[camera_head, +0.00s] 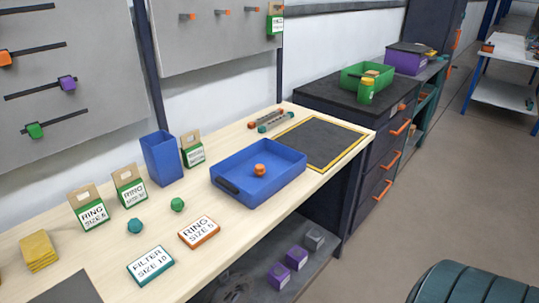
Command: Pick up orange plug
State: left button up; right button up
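An orange plug-like piece (260,170), small and faceted, sits inside the blue tray (230,193) on the wooden workbench (215,222). Another orange piece (5,58) sits at a slot on the grey wall panel (100,45), cut by the left edge of the picture. Neither of my grippers shows in the head view.
Flat label boxes (199,232) lie in front. A yellow-edged dark mat (318,142) lies right of the tray. A teal ribbed object (470,285) fills the bottom right corner.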

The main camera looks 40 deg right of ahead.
aim_at(259, 170)
jog(key=i+l, duration=0.1)
jog(key=l, duration=0.55)
jog(key=i+l, duration=0.1)
jog(key=l, duration=0.55)
